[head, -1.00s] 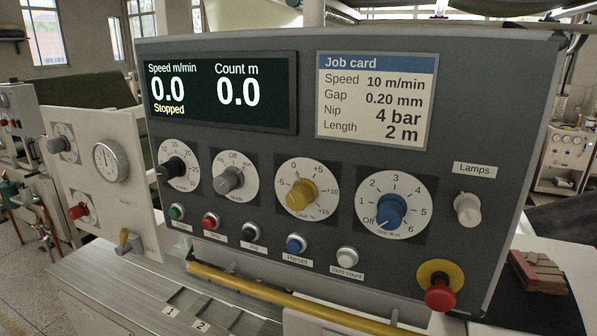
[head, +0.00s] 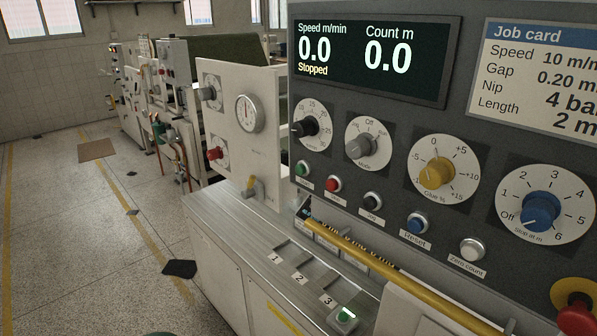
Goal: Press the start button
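The green button (head: 302,168) is at the left end of the row of push buttons on the grey control panel (head: 470,125). The small label under it is too blurred to read surely. To its right are a red button (head: 333,184), a black button (head: 372,201), a blue button (head: 418,223) and a white button (head: 472,248). The display (head: 375,60) reads speed 0.0, count 0.0 and "Stopped". Neither of my grippers is in view.
A yellow rail (head: 400,275) runs below the buttons, above a metal ledge (head: 240,232) with slots numbered 1 to 3. A red mushroom button (head: 577,320) is at lower right. The dials (head: 435,173) sit above the buttons. Open floor (head: 80,240) lies left.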

